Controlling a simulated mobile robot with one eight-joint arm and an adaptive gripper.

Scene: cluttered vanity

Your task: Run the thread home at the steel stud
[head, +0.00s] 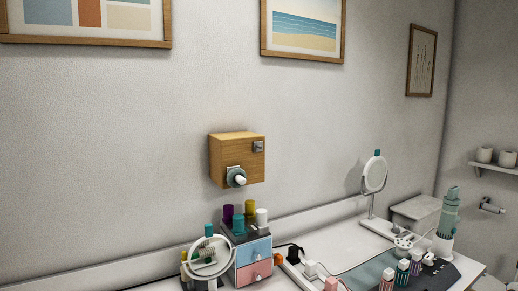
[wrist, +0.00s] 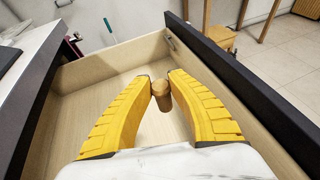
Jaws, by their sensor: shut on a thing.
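In the wrist view my gripper (wrist: 161,88) has its two yellow fingers closed on a small tan, wood-coloured cylinder (wrist: 162,101). The cylinder is held between the fingertips, above the floor of an open drawer (wrist: 112,77). In the head view a wooden box (head: 229,158) is fixed to the wall. A round grey-green fitting with a white end (head: 237,178) sticks out low on its front, and a small grey metal plate (head: 258,146) sits near its upper right. I cannot make out clearly which part is the steel stud. My gripper is not in the head view.
The drawer's dark front edge (wrist: 256,85) runs along the right of my gripper. Below the wooden box stand a small drawer unit (head: 252,253) with coloured bottles on top and a round mirror (head: 211,257). Another mirror (head: 375,174) and several bottles fill the right side.

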